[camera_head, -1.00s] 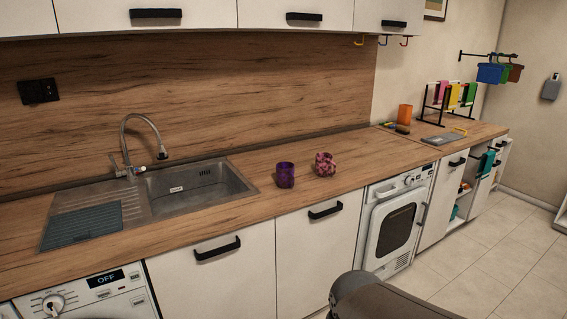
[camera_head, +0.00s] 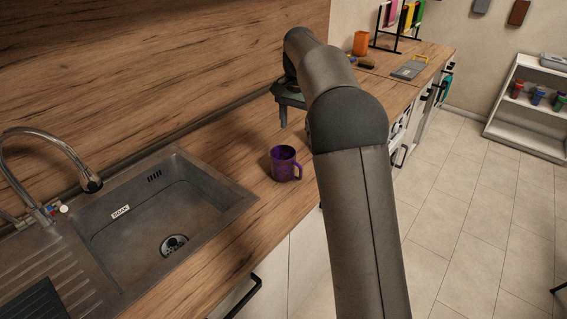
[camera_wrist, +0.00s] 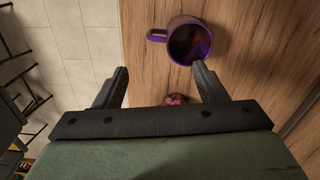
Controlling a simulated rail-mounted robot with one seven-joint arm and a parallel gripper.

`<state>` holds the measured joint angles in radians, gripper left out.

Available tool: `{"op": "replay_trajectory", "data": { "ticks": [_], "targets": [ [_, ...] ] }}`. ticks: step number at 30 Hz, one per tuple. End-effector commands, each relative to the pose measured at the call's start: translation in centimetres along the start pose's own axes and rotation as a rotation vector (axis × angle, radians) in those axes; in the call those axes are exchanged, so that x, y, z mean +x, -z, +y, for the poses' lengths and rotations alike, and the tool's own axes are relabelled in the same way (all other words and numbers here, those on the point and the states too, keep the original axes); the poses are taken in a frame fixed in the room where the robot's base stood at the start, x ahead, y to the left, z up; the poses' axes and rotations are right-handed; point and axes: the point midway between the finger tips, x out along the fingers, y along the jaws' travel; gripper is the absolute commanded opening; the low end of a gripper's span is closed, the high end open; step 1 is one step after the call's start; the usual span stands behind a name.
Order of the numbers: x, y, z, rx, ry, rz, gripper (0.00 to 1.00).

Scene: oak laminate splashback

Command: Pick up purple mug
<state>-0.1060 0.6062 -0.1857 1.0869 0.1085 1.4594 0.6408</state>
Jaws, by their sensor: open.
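The purple mug (camera_head: 285,163) stands upright on the wooden counter, right of the sink, with its handle toward the lower right. In the wrist view the mug (camera_wrist: 188,42) is at the top right, seen from above, its handle pointing left. My gripper (camera_wrist: 158,75) is open and empty. Its right fingertip is just below the mug in that picture; the mug is not between the fingers. In the head view my gripper (camera_head: 285,110) is above the counter, beyond the mug, partly hidden by my arm.
A pink patterned object (camera_wrist: 176,99) shows partly behind the gripper in the wrist view. The sink (camera_head: 165,210) lies left of the mug. An orange cup (camera_head: 361,43) and a grey tray (camera_head: 409,69) are farther along the counter. A white shelf (camera_head: 530,105) stands at right.

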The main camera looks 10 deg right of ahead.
Motion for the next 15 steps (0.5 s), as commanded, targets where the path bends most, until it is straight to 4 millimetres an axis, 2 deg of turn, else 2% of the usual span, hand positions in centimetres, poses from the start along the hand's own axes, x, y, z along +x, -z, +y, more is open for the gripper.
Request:
{"op": "replay_trajectory", "data": {
  "ticks": [5, 15],
  "targets": [
    [2.3, 0.2, -0.3, 0.009, -0.004, -0.001, 0.65],
    [9.5, 0.2, -0.2, 0.008, -0.004, 0.0, 0.65]
  ]
}}
